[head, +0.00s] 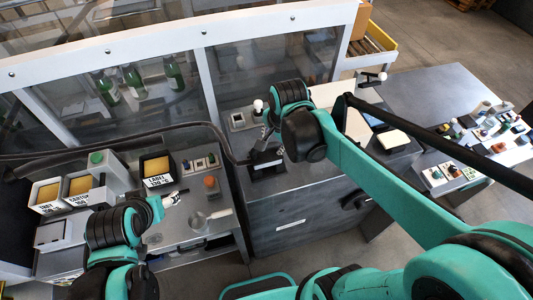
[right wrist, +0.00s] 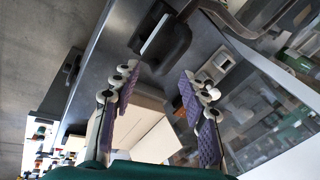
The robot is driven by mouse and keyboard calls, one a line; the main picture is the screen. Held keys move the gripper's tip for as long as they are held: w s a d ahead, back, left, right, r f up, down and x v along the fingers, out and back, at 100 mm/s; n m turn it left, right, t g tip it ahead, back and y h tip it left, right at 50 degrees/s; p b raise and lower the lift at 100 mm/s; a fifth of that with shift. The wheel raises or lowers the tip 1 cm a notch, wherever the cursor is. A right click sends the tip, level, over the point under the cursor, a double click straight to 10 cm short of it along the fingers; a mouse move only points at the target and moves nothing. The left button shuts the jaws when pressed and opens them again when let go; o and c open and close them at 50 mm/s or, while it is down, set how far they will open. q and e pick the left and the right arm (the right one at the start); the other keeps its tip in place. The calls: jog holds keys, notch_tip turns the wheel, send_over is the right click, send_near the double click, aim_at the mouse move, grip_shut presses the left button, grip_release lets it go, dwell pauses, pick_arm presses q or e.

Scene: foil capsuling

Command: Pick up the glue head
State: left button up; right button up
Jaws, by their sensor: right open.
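What looks like the glue head, a dark block (head: 266,168) with a thick black hose, sits on the grey bench just below my right gripper (head: 268,138) in the head view. In the right wrist view the dark block (right wrist: 168,40) with a pale edge lies ahead, beyond the fingertips. My right gripper (right wrist: 158,85) is open, with its two purple-padded fingers spread and nothing between them. The block is apart from the pads. My left gripper (head: 172,199) is at the lower left, by the front edge of the left bench; its fingers are too small to read.
The hose (head: 120,130) runs left along the clear guard panel (head: 270,65). A grey side table (head: 430,95) with small parts stands at the right.

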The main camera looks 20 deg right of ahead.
aim_at(266, 155)
jog(key=w+f+m, duration=0.1)
jog(key=w+f, duration=0.1)
jog(key=f, duration=0.1)
jog(key=w+f+m+g, duration=0.1)
jog(key=w+f+m, duration=0.1)
jog(key=f, duration=0.2)
jog(key=w+f+m, duration=0.1)
jog(key=w+f, duration=0.1)
jog(key=f, duration=0.1)
jog(key=shift+a+f+m, duration=0.3)
jog(key=shift+a+m, duration=0.1)
grip_shut()
